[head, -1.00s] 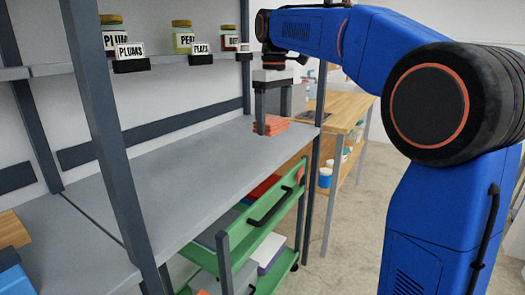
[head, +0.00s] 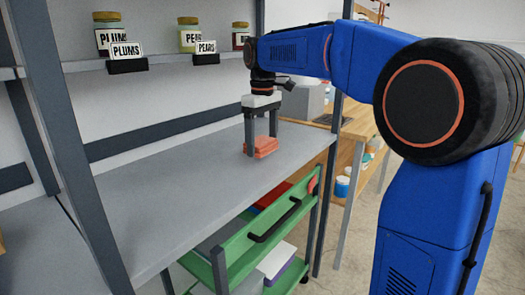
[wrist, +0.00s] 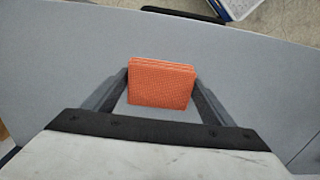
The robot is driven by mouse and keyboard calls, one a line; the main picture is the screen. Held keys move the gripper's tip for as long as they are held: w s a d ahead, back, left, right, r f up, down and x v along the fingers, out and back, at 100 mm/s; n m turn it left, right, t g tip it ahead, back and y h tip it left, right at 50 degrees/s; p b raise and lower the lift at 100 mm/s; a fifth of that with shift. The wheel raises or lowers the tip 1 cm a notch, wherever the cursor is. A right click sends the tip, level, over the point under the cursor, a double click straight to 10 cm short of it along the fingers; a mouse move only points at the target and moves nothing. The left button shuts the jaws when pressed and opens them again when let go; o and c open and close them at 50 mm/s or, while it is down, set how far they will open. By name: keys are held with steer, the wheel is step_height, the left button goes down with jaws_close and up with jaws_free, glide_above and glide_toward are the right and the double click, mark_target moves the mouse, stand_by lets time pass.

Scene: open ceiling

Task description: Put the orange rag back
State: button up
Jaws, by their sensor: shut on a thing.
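The orange rag (head: 262,147) is a folded, layered square at the right part of the grey shelf in the head view. In the wrist view the rag (wrist: 161,84) sits between the two fingers, with its weave showing. My gripper (head: 261,151) points straight down and is shut on the rag, one finger at each side. The rag is at or just above the shelf surface; I cannot tell whether it touches.
The grey shelf (head: 190,197) is bare to the left. Jars of plums (head: 106,36) and pears (head: 189,34) with label cards stand on the upper shelf. A dark post (head: 66,150) rises in front. A green cart (head: 255,240) stands below, and a wooden table (head: 357,125) behind.

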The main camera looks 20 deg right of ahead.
mark_target(263, 141)
steer(key=shift+f, duration=1.5)
steer(key=shift+f, duration=0.1)
steer(key=o, duration=1)
step_height(263, 141, up, 12)
steer(key=shift+r, duration=0.15)
steer(key=s+d+f+m+t, duration=0.1)
steer(key=s+d+f+m, duration=0.1)
steer(key=s+f, duration=0.7)
steer(key=s+d+f+m+t, duration=0.2)
steer(key=s+f, duration=0.7)
steer(key=s, duration=0.4)
steer(key=s+d+f+m+t, duration=0.1)
steer(key=s+d+f+m, duration=0.1)
steer(key=s+f, duration=0.7)
steer(key=shift+s+d+f+m+t, duration=0.2)
steer(key=shift+s+m, duration=0.1)
steer(key=shift+s, duration=0.25)
steer(key=shift+s+d+f+m+t, duration=0.2)
steer(key=shift+s+m, duration=0.1)
steer(key=shift+s, duration=0.25)
